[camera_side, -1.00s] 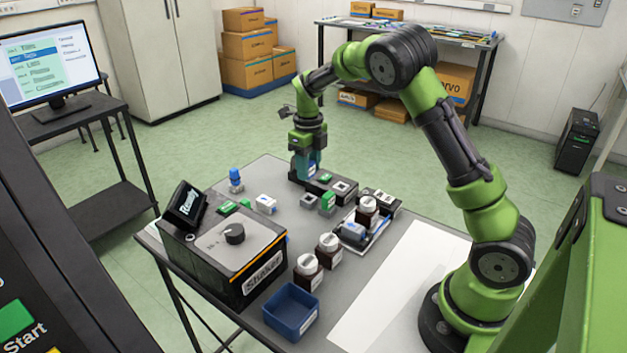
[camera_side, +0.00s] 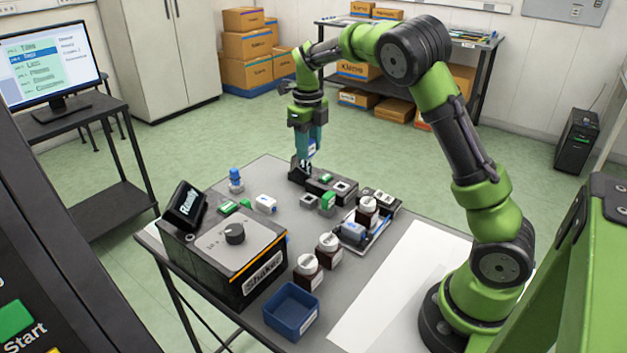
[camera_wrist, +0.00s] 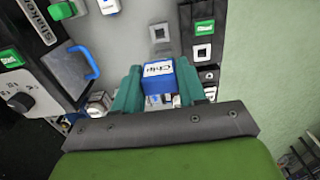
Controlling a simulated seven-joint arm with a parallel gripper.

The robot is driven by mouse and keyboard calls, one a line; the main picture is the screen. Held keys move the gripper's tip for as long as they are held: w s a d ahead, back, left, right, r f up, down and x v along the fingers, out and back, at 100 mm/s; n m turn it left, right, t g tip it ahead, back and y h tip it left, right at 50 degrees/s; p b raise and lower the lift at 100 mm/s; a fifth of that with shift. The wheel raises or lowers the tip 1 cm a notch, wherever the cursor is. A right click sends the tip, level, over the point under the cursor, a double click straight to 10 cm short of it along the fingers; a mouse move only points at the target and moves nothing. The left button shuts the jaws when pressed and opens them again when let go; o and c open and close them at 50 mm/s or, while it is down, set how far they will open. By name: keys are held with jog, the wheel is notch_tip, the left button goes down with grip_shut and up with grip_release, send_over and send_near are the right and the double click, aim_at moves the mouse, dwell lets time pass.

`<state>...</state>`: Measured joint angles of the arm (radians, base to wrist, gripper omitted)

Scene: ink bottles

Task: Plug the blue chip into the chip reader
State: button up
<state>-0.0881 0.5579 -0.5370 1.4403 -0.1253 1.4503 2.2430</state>
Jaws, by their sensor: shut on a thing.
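The blue chip (camera_wrist: 159,80) is a small blue block with a white label. In the wrist view it sits between the teal fingers of my gripper (camera_wrist: 158,92), which is shut on it. In the side view my gripper (camera_side: 305,152) points down above the table's far end, and the chip is mostly hidden by the fingers. Below it stands a dark block (camera_side: 298,176) at the far end of a row of dark modules. A module with a square socket (camera_side: 341,187) is to the right; it may be the chip reader, but I cannot tell for sure.
A green block (camera_side: 327,201) stands near the modules. A tray (camera_side: 375,240), brown bottles (camera_side: 328,248), a blue bin (camera_side: 290,312) and a black shaker box (camera_side: 225,250) fill the nearer table. A white sheet (camera_side: 400,285) lies clear at right.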

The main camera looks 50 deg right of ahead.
jog(key=shift+s+d+f, duration=0.85)
jog(key=shift+d+f, duration=0.5)
jog(key=shift+f, duration=0.3)
jog(key=shift+s+d+f, duration=0.8)
jog(key=shift+d+f, duration=0.5)
jog(key=shift+f, duration=0.4)
jog(key=shift+s+d+f, duration=0.85)
jog(key=shift+d+f, duration=0.5)
jog(key=shift+f, duration=0.3)
jog(key=shift+f, duration=0.7)
jog(key=o, duration=1.5)
jog(key=shift+r, duration=0.1)
notch_tip(320, 180, up, 7)
